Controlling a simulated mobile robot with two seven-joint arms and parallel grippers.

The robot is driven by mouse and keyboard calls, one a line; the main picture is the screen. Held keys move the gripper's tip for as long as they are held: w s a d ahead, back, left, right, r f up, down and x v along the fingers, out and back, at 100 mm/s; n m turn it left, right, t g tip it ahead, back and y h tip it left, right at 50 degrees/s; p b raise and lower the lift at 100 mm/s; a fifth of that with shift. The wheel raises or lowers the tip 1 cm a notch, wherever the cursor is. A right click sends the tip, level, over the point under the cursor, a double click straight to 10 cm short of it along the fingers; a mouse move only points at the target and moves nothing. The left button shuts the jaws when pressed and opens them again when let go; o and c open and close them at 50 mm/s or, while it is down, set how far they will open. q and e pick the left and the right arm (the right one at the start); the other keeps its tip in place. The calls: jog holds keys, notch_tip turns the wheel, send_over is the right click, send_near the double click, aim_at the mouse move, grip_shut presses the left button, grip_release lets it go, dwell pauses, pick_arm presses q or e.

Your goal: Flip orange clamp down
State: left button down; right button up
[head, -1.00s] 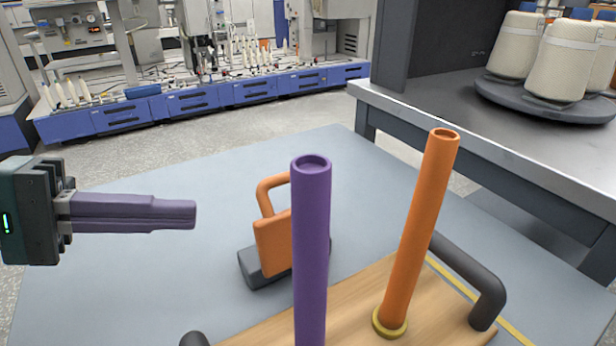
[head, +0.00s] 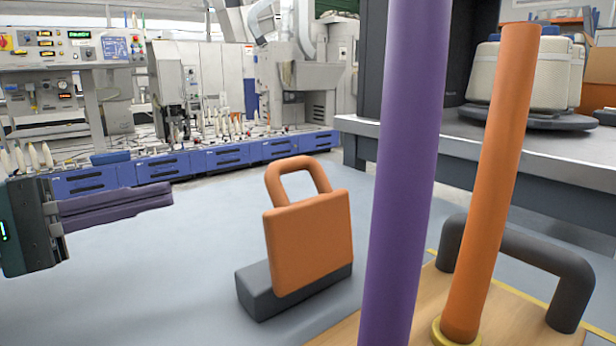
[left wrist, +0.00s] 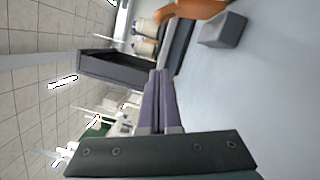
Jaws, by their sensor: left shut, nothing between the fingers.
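The orange clamp (head: 309,240) stands upright on a dark grey block (head: 262,297) on the grey table in the head view. Its loop handle points up. My left gripper (head: 172,194) is left of the clamp, apart from it, with its purple fingers shut and empty, pointing right. In the left wrist view the fingers (left wrist: 158,75) are together, and part of the orange clamp (left wrist: 190,9) and its grey block (left wrist: 222,30) show at the top right. My right gripper is not in view.
A purple post (head: 406,170) and a tilted orange post (head: 492,180) stand right of the clamp, the orange one on a wooden board (head: 510,318) with a dark handle (head: 530,250). A bench (head: 480,150) with bobbins is behind. Table left of the clamp is clear.

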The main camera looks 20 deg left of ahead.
aim_at(303, 217)
pick_arm(q)
jog(key=w+d+r+p, duration=0.1)
jog(key=w+d, duration=0.3)
jog(key=d, duration=0.6)
jog(key=shift+d+r, duration=0.3)
jog(key=shift+r, duration=0.4)
jog(key=shift+s, duration=0.1)
jog(key=shift+s+d+r+m, duration=0.15)
jog(key=shift+d+m, duration=0.05)
jog(key=shift+m, duration=0.2)
